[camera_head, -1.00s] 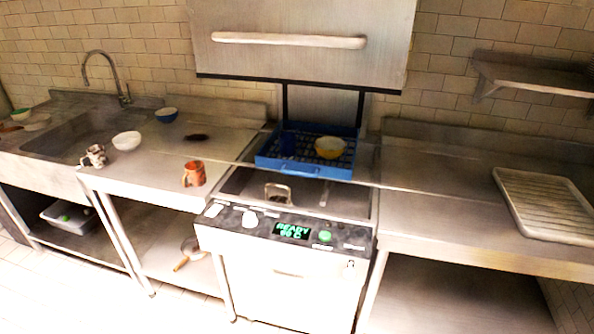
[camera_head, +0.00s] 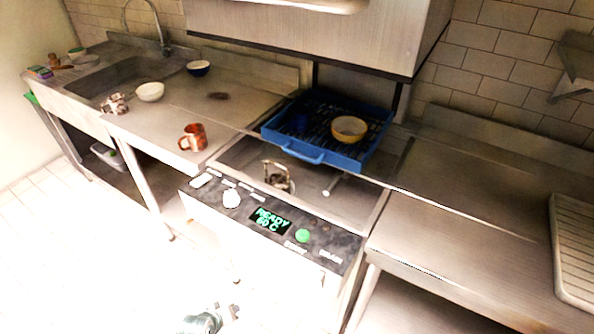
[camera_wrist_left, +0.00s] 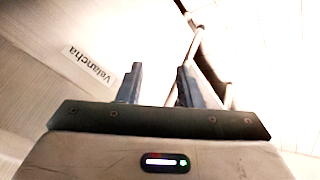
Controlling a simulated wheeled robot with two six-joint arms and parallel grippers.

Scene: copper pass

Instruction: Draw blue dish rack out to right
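The blue dish rack (camera_head: 342,163) sits at the back of the dishwasher bed, under the raised steel hood. A loop handle (camera_head: 303,154) is on its front side. A yellow bowl (camera_head: 348,129) and a dark blue piece (camera_head: 299,122) stand in it. My left gripper (camera_wrist_left: 160,72) is open in the left wrist view, its fingers apart with nothing between them. No rack shows in that view. A small part of one of my arms shows at the bottom edge of the head view; I cannot tell which. My right gripper cannot be made out.
The counter right of the dishwasher (camera_head: 450,225) is bare near the machine; a ribbed white tray (camera_head: 573,255) lies farther right. An orange mug (camera_head: 193,137), white bowl (camera_head: 150,91) and blue bowl (camera_head: 198,68) stand on the left counter. The hood (camera_head: 330,35) hangs above the rack.

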